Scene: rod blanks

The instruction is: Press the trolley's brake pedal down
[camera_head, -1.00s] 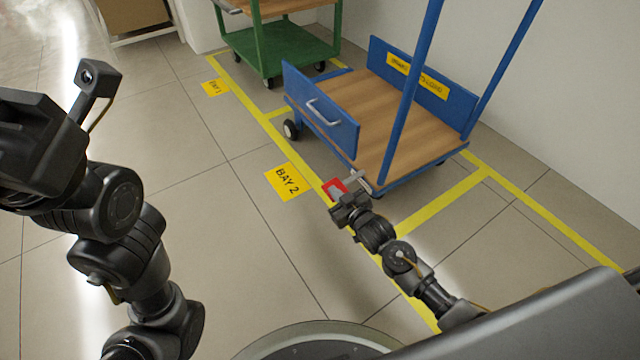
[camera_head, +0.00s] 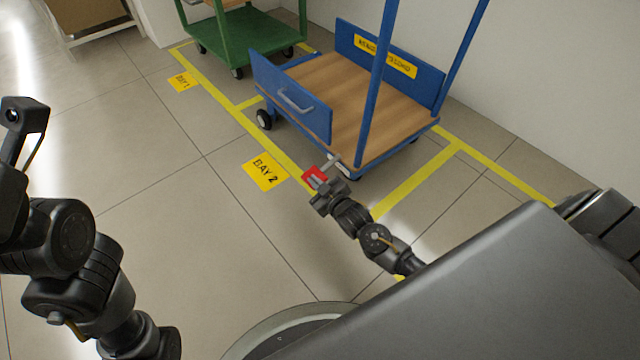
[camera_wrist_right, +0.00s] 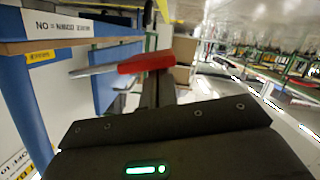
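The blue trolley (camera_head: 395,110) with a wooden deck stands at the upper middle of the head view. Its red brake pedal (camera_head: 312,174) sits on a grey lever at the trolley's near lower corner. The pedal also shows in the right wrist view (camera_wrist_right: 146,63), just beyond my fingertips. My right gripper (camera_head: 321,187) is at the pedal, its fingers together; in the wrist view they (camera_wrist_right: 158,86) overlap the pedal's underside, and I cannot tell whether they touch it. My left arm is at the left edge of the head view, its gripper outside the picture.
A green trolley (camera_head: 245,40) stands behind to the left. Yellow floor lines (camera_head: 410,185) and a BAY 2 label (camera_head: 265,171) mark the bay. A white wall (camera_head: 560,90) is on the right. The floor left of the bay is clear.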

